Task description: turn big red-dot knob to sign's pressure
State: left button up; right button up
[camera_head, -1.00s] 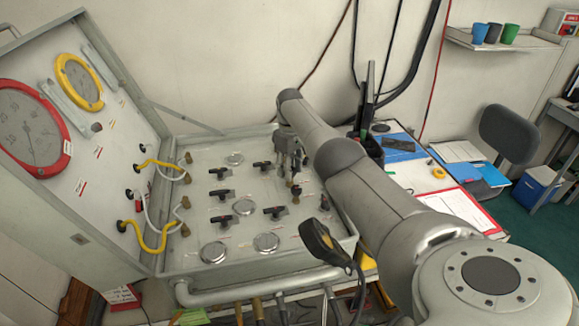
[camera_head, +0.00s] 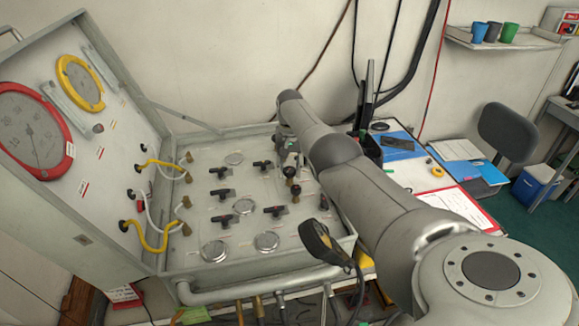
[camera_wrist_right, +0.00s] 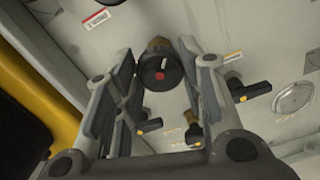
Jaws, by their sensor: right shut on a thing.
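The big black knob with a red dot (camera_wrist_right: 160,72) sits on a brass stem in the right wrist view, with a white mark on its face. My right gripper (camera_wrist_right: 158,88) is shut on it, with finger pads at both sides. In the head view my right gripper (camera_head: 289,157) is over the right part of the panel (camera_head: 208,262), and the arm partly hides this area. I cannot identify a readable pressure sign. My left gripper is out of view.
A smaller yellow-rimmed gauge (camera_head: 80,82) is on the lid. Several black valve handles (camera_head: 222,194) and round silver caps (camera_head: 215,251) surround the work area. A red-framed sheet (camera_head: 458,208) lies on the right table.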

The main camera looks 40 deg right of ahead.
aim_at(290, 169)
jog(key=m, duration=0.4)
jog(key=shift+w+r+m, duration=0.1)
jog(key=shift+r+m, duration=0.05)
jog(key=shift+m, duration=0.25)
dwell(0.4)
jog(key=o, duration=1)
jog(key=shift+c, duration=0.2)
jog(key=shift+o, duration=0.3)
notch_tip(290, 169, up, 12)
